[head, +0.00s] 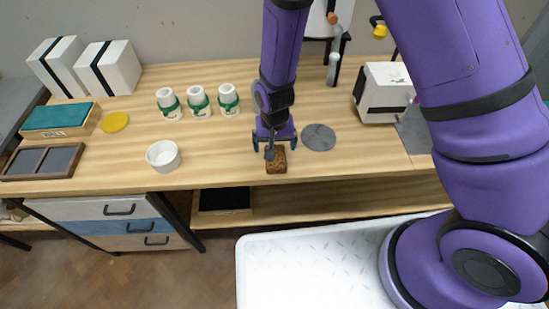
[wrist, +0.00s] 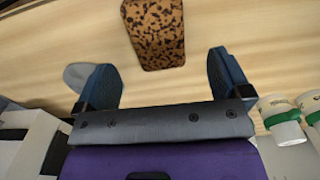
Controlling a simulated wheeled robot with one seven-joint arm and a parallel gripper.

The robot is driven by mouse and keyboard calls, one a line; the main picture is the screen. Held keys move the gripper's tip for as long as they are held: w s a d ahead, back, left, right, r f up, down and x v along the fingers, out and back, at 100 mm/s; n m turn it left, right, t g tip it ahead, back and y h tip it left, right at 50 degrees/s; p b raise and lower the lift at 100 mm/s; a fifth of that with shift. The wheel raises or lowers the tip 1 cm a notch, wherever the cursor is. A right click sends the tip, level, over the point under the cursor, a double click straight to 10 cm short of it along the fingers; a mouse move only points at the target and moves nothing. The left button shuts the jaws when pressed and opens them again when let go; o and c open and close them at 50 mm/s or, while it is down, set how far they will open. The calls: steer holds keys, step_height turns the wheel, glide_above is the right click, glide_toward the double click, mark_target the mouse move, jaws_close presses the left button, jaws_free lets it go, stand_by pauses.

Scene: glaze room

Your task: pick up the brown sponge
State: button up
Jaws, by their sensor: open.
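The brown sponge (head: 276,163) is a small speckled block lying on the wooden table near its front edge. My gripper (head: 274,149) is open and sits just above and behind the sponge, pointing down. In the wrist view the sponge (wrist: 155,30) shows beyond the two blue fingers (wrist: 164,75), lined up with the gap between them. Nothing is between the fingers. The gripper hides a little of the sponge's far end in the head view.
A grey disc (head: 318,137) lies right of the sponge. A white bowl (head: 163,155) stands to the left, with several green-banded jars (head: 198,101) behind. A white box-shaped device (head: 385,92) stands at right. The table between bowl and sponge is clear.

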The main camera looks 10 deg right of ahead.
steer(key=shift+d+f, duration=0.1)
steer(key=shift+f, duration=2.8)
steer(key=shift+c, duration=0.4)
steer(key=c, duration=0.9)
